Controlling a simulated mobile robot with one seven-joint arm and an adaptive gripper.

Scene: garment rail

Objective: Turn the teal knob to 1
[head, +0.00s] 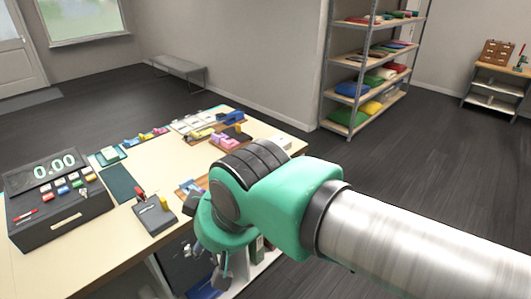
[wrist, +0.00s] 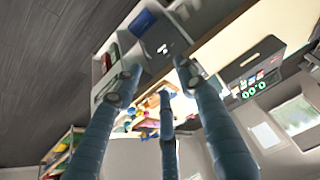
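I cannot make out a teal knob or its number marks in either view. My gripper (head: 223,276) hangs at the counter's front right side, partly hidden behind my teal wrist. In the wrist view my gripper (wrist: 163,82) has its blue fingers spread apart, with nothing held between them.
A black cash register (head: 60,208) reading 0.00 stands at the counter's left. A dark card terminal (head: 155,215) and a dark teal mat (head: 122,184) lie beside it. Small goods crowd the back right. A shelf rack (head: 345,92) stands behind; the floor at right is clear.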

